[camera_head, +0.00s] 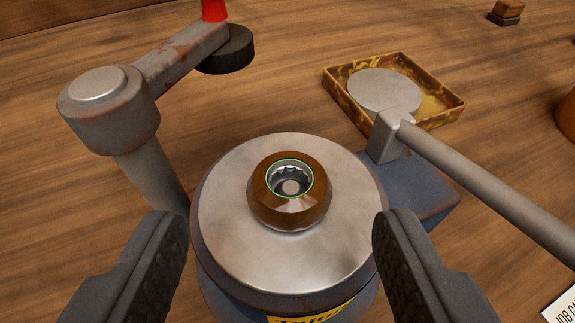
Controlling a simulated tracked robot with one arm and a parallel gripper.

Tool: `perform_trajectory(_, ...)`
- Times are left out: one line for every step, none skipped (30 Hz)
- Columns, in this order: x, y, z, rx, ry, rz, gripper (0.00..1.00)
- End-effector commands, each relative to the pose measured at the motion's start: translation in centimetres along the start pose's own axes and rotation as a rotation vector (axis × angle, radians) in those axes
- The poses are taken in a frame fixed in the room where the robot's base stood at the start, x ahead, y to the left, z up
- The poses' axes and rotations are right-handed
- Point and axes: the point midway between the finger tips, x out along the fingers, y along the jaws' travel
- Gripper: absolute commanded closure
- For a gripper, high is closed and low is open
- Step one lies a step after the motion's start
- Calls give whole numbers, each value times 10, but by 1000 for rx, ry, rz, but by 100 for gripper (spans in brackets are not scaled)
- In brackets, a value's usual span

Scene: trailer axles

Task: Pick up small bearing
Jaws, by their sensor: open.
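A small ring-shaped part (290,190), which looks like the small bearing, sits in the middle of a round silver metal top. It has a brown outer body, a thin green ring around its opening and a metallic inside. The silver disc (240,245) is the top of a blue-grey base with a yellow label at the front. My gripper (284,228) is open and empty. Its two dark ridged fingers stand wide apart on the near side, one left and one right of the small bearing, with clear space between them and it.
A worn metal arm on a post (110,115) stands at the left, with a black disc and red piece at its end. A rusty yellow tray (448,95) holds a grey disc behind right. A grey rod (490,185) crosses the right side. Wooden table (275,95) is bare between.

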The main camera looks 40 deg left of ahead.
Motion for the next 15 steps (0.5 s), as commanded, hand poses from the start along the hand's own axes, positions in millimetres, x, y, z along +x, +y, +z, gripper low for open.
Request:
perform_trajectory(7,1,2,0,0,0,44)
perform_trajectory(11,1,3,0,0,0,44)
perform_trajectory(17,2,4,0,-1,0,44)
perform_trajectory(21,2,6,0,-2,0,44)
perform_trajectory(25,2,6,1,-4,-1,44)
perform_trajectory(29,2,6,1,-4,-1,44)
perform_trajectory(32,2,6,1,-4,-1,44)
perform_trajectory(35,1,5,1,-4,-1,44)
perform_trajectory(37,2,4,1,-2,0,44)
perform_trajectory(38,2,4,1,-1,0,44)
perform_trajectory(39,2,4,1,-1,0,44)
perform_trajectory(39,2,3,1,-1,1,44)
perform_trajectory(39,2,3,1,-1,1,44)
perform_trajectory(39,2,3,1,-1,1,44)
perform_trajectory(39,2,3,1,-1,1,44)
